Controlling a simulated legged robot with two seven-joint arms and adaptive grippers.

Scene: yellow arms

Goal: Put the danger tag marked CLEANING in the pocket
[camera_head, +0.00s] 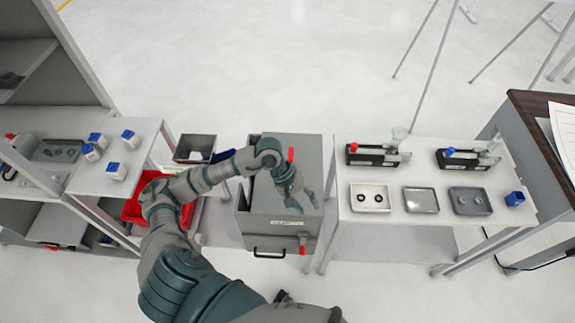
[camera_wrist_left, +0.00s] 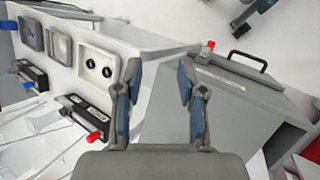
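I cannot make out a danger tag marked CLEANING or a pocket for certain in either view. My left gripper (camera_head: 300,198) is above the right part of the grey box (camera_head: 262,227) in the head view. In the left wrist view the gripper (camera_wrist_left: 159,88) is open, with nothing between its fingers, and the grey box (camera_wrist_left: 222,112) lies behind and right of them. A pale label (camera_head: 287,222) is on the box; its text is too small to read. My right gripper is not visible.
Right of the box, a white table (camera_head: 385,227) carries trays, black fixtures and a blue block (camera_head: 515,198). A red bin (camera_head: 133,211) and a shelf with several blue-and-white blocks are on the left. A dark-topped desk (camera_head: 540,125) stands far right.

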